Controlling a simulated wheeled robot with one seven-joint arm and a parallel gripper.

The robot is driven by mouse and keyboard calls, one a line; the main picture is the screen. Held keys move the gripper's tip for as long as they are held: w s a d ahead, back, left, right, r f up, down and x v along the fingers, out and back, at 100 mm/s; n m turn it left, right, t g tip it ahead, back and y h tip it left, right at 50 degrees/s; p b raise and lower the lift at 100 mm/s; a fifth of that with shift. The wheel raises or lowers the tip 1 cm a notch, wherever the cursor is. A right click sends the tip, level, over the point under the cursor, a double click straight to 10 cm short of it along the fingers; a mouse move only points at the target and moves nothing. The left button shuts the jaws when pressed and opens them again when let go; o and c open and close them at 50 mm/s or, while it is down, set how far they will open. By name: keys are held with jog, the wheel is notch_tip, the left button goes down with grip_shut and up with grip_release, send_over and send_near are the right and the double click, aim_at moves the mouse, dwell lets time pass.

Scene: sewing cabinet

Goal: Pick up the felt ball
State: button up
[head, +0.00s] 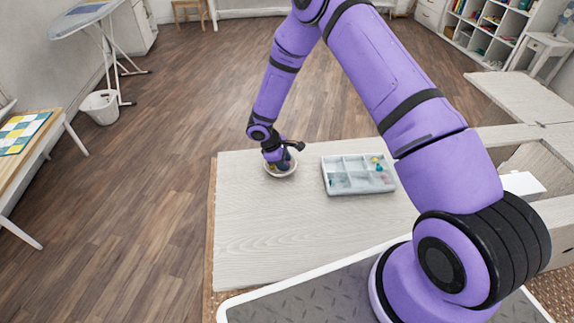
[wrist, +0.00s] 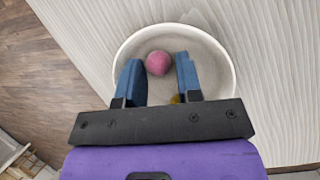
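The felt ball (wrist: 158,63) is pink and round, and lies inside a pale round bowl (wrist: 222,62) in the wrist view. My gripper (wrist: 158,68) reaches down into the bowl with its two blue fingers apart. A bit of something yellow (wrist: 176,99) shows in the bowl beside the right finger, mostly hidden. In the head view the bowl (head: 281,175) stands on the pale tabletop under my gripper, and the ball cannot be made out there.
A pale compartment tray (head: 345,187) with small coloured pieces stands on the tabletop (head: 290,232) to the right of the bowl. The tabletop's left edge is near the bowl. The front of the tabletop is clear. A white box (head: 523,184) lies farther right.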

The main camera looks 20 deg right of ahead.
jog(key=shift+s+d+f, duration=0.1)
jog(key=shift+d+f, duration=0.05)
jog(key=shift+f, duration=0.05)
jog(key=shift+c, duration=0.3)
jog(key=shift+d, duration=0.1)
jog(key=c, duration=0.5)
grip_shut()
